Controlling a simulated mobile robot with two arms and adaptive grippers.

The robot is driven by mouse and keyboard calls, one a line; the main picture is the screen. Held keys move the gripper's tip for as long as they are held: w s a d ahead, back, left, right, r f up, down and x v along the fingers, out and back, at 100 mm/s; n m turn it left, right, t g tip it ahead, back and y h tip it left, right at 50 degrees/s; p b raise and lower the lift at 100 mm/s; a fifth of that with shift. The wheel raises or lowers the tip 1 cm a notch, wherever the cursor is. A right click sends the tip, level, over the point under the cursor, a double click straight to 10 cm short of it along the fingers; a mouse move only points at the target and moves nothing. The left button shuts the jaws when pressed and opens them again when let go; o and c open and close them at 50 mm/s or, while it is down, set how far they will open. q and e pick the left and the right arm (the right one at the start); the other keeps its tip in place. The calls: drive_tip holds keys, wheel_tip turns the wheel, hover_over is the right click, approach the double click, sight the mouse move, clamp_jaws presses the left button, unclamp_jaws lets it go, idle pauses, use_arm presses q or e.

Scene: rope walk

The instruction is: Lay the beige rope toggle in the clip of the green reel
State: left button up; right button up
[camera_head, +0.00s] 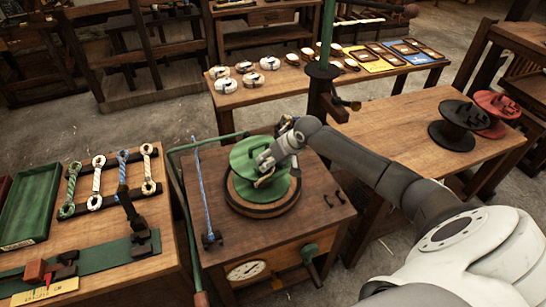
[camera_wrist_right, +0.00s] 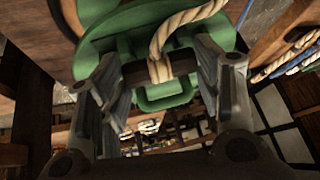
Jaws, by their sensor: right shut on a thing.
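The green reel (camera_head: 244,154) stands on a round turntable on the wooden box bench in the middle of the head view. Its flange fills the top of the right wrist view (camera_wrist_right: 100,38). My right gripper (camera_head: 264,160) is at the reel, shut on the beige rope toggle (camera_wrist_right: 133,75), a dark bar with beige rope (camera_wrist_right: 185,22) around its middle. The bar lies crosswise between the fingers. The reel's green clip (camera_wrist_right: 166,98) shows right at the toggle; I cannot tell whether the bar sits in it. My left gripper is not in view.
A bench at left holds a green tray (camera_head: 32,203) and a rack of several rope pieces (camera_head: 96,182). A blue-white rope (camera_head: 203,190) stretches beside the turntable. At right, a dark reel (camera_head: 452,132) and a red reel (camera_head: 497,104) stand on a table with a clear top.

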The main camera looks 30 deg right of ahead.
idle(0.3)
drive_tip(key=shift+f, duration=0.4)
drive_tip(key=o, duration=0.9)
wheel_tip(320, 180, up, 7)
drive_tip(key=p, duration=0.7)
drive_tip(key=shift+p, duration=0.3)
